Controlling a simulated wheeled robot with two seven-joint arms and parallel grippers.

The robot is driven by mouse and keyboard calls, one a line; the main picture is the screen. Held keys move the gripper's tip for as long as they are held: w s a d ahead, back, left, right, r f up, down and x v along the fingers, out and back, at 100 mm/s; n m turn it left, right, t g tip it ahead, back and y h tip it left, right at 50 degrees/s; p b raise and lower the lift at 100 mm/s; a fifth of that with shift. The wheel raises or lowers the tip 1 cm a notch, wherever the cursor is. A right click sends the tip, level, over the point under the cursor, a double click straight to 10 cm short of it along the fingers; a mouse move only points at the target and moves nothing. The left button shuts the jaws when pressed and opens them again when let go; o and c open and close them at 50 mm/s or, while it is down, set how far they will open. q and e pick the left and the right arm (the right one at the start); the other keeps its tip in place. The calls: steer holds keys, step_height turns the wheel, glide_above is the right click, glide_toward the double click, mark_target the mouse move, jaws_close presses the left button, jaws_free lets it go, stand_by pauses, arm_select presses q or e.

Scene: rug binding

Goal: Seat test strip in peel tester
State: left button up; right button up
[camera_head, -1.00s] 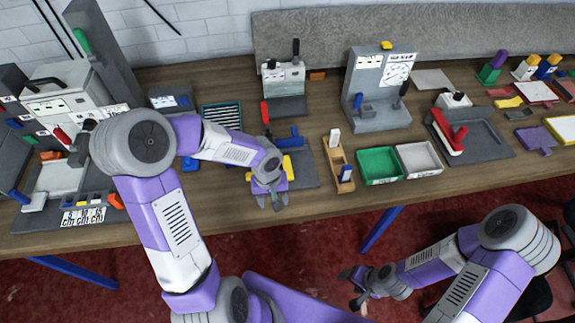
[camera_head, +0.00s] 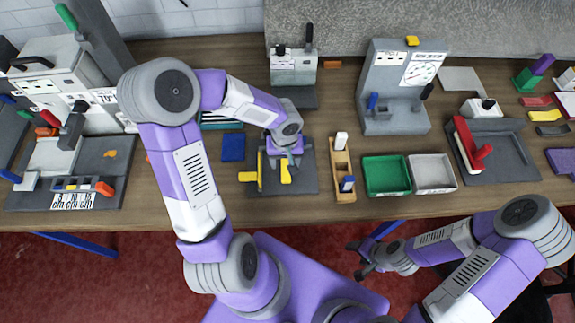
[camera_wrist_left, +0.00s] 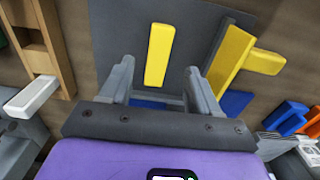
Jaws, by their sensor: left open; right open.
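My left gripper (camera_head: 284,160) is open above a dark grey base plate (camera_head: 304,184) at the bench's front. In the left wrist view a yellow bar (camera_wrist_left: 159,55) lies between and ahead of its open fingers. It also shows in the head view (camera_head: 286,173). A taller yellow block with a handle (camera_head: 255,177) stands left of it. I cannot tell for sure which piece is the test strip. A grey upright stand with a dial (camera_head: 400,75) at the back may be the peel tester. My right gripper (camera_head: 361,259) is open and empty, in front of the bench.
A wooden rack (camera_head: 341,165) with white and blue pieces stands right of the plate. A green tray (camera_head: 386,161) and a grey tray (camera_head: 431,167) follow. A red-handled tool (camera_head: 470,145) lies farther right. A blue pad (camera_head: 233,147) is left of the plate.

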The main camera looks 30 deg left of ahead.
mark_target(285, 168)
arm_select(q)
steer(key=f, duration=0.2)
steer(key=w+f, duration=0.1)
steer(key=f, duration=0.1)
steer(key=shift+a+f, duration=0.2)
steer(key=shift+f, duration=0.15)
steer(key=shift+f+b, duration=0.15)
steer(key=shift+b, duration=0.15)
steer(key=shift+c, duration=0.3)
jaws_close()
